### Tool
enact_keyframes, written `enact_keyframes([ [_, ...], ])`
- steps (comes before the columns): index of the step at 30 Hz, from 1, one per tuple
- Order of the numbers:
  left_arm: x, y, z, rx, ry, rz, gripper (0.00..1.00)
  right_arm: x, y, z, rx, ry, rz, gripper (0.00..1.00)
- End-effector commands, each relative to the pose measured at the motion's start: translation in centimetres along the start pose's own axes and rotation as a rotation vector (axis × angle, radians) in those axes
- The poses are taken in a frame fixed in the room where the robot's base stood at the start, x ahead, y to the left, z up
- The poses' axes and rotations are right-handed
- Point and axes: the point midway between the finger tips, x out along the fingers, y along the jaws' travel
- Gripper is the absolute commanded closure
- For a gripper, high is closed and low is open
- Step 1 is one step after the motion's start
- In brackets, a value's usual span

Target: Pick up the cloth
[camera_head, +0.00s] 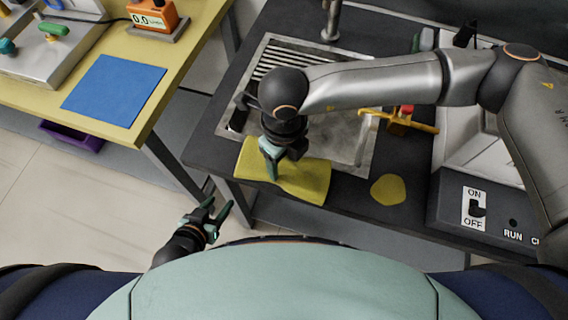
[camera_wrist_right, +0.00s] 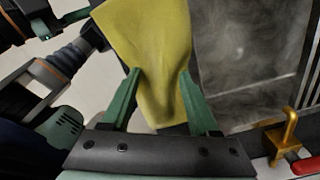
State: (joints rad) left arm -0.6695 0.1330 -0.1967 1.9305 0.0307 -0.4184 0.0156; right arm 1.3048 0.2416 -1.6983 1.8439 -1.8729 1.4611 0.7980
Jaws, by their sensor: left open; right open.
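The yellow cloth (camera_head: 312,183) lies along the front edge of the dark counter, before the sink. It also shows in the right wrist view (camera_wrist_right: 150,40), with creases running between the two green fingers. My right gripper (camera_head: 271,170) points down at the left half of the cloth. It is open, with the fingers on either side of a strip of cloth; I cannot tell whether they touch it. My left gripper (camera_head: 217,213) is open and empty, low in front of the gap between the table and the counter.
A sink (camera_head: 350,150) with a tap (camera_head: 331,20) lies behind the cloth. A flat yellow patch (camera_head: 388,189) is to its right. A machine with an ON/OFF switch (camera_head: 476,208) stands further right. A yellow table (camera_head: 190,40) with a blue mat (camera_head: 114,90) is at left.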

Motion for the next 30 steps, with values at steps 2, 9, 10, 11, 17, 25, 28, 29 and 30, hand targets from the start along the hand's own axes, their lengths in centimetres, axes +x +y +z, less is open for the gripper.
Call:
enact_keyframes([
  [2,0.00,-0.01,0.04,0.000,-0.001,0.000,0.50,0.06,-0.02,-0.04,0.000,0.001,-0.001,0.45],
  [9,0.00,0.00,0.04,0.000,-0.001,0.000,0.50,0.07,-0.02,-0.04,0.000,0.001,-0.001,0.59],
  [10,0.00,0.00,0.04,0.000,-0.001,0.000,0.50,0.07,-0.02,-0.04,0.000,0.001,-0.001,0.60],
  [11,0.00,0.00,0.04,0.000,-0.001,0.000,0.50,0.07,-0.02,-0.04,0.000,0.001,-0.001,0.62],
  [17,0.00,-0.01,0.04,0.000,-0.001,0.000,0.50,0.07,-0.02,-0.04,0.000,0.002,-0.001,0.73],
  [25,0.00,-0.01,0.05,0.000,-0.001,0.000,0.50,0.07,-0.02,-0.04,0.000,0.002,-0.001,0.88],
  [28,0.00,0.00,0.06,0.000,-0.001,0.000,0.50,0.07,-0.02,-0.04,0.000,0.002,0.000,0.98],
  [29,-0.14,0.04,-0.15,0.001,-0.001,0.001,0.50,-0.23,-0.02,-0.02,0.000,0.001,-0.001,1.00],
  [30,-0.41,0.05,-0.39,0.001,-0.002,0.000,0.50,-0.85,-0.02,0.00,0.000,0.000,-0.001,1.00],
])
